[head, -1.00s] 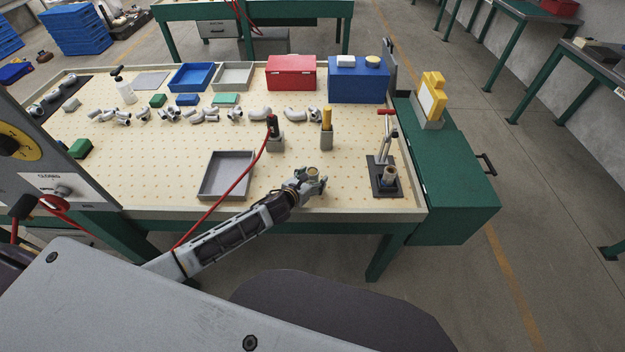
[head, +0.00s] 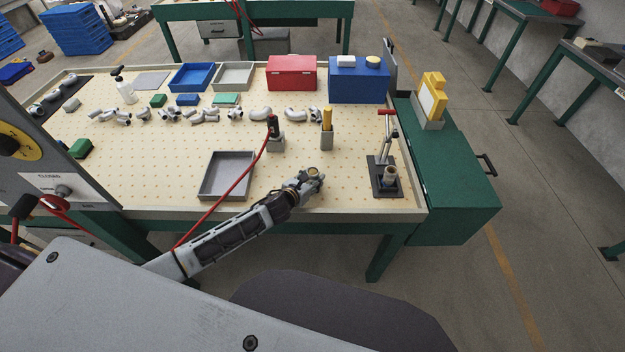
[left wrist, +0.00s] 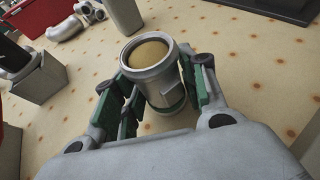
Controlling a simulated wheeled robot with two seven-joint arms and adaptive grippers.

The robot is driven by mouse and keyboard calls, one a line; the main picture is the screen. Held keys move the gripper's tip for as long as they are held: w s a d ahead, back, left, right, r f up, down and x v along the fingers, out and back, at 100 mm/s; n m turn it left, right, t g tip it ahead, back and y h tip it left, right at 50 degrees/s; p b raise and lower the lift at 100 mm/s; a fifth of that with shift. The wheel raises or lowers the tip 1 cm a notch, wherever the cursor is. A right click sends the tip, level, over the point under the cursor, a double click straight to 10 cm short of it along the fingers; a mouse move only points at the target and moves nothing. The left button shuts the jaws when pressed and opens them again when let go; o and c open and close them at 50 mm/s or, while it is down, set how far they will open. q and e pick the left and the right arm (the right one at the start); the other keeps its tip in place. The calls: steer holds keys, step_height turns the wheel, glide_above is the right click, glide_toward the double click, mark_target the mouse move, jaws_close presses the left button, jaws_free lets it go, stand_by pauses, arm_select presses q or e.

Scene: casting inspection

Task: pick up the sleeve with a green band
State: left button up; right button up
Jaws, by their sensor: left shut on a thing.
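The sleeve (left wrist: 152,82) is a grey metal cylinder with a tan inside and a green band (left wrist: 173,108) near its lower end. It stands roughly upright between the green-padded fingers of my left gripper (left wrist: 166,92), which is shut on it. In the head view my left gripper (head: 312,182) is low over the front of the pegboard table, with the sleeve's tan top (head: 312,171) showing between the fingers. The fingers hide most of the sleeve there. I cannot tell whether its base touches the table. My right gripper is not in view.
An empty grey tray (head: 204,192) lies left of the gripper. A grey holder with a yellow-handled tool (head: 327,136) stands behind it. A stand on a dark base (head: 386,190) is to the right. Several pipe fittings (head: 206,117) line the table behind.

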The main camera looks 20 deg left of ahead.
arm_select(q)
steer(key=shift+r, duration=0.2)
steer(key=shift+r+p, duration=0.55)
steer(key=shift+r, duration=4.3)
